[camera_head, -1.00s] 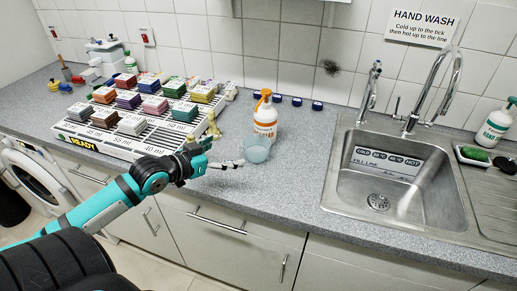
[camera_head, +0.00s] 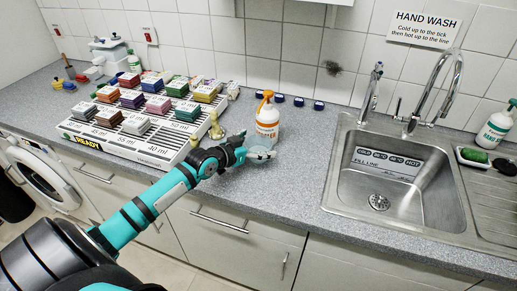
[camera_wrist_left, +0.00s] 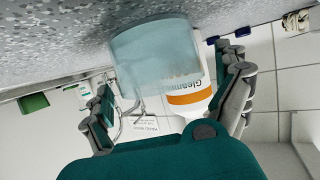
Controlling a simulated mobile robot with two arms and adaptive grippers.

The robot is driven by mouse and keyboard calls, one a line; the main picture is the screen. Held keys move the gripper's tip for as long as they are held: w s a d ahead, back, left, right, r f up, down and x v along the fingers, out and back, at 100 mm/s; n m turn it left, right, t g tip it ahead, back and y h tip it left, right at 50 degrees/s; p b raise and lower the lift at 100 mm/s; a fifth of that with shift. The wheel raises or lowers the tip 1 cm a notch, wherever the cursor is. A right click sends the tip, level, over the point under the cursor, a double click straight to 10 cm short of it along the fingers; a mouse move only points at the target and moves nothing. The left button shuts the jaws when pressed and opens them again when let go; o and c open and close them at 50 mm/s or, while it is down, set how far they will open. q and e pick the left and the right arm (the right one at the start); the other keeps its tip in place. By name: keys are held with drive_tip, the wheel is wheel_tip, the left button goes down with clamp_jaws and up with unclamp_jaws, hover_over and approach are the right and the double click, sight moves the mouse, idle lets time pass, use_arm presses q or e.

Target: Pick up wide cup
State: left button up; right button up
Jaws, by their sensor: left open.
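The wide cup is a translucent pale-blue tumbler (camera_head: 260,142) upright on the grey counter, just in front of the spray bottle, partly hidden by my left gripper. In the wrist view the cup (camera_wrist_left: 145,58) looks inverted because the picture is upside down. My left gripper (camera_head: 256,147) is open at the cup, one finger on each side of it. In the wrist view the gripper (camera_wrist_left: 167,82) has the cup between and beyond its fingers, with gaps at the sides. My right gripper is out of view.
A white bottle with an orange spray head (camera_head: 267,122) stands close behind the cup. A slatted rack (camera_head: 160,146) with coloured blocks is to the left, a small brass-coloured figure (camera_head: 216,127) at its end. The sink (camera_head: 392,208) is right; counter between is clear.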

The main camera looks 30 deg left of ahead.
use_arm(q)
drive_tip(key=shift+x, duration=0.8)
drive_tip(key=shift+s, duration=0.1)
drive_tip(key=c, duration=1.1)
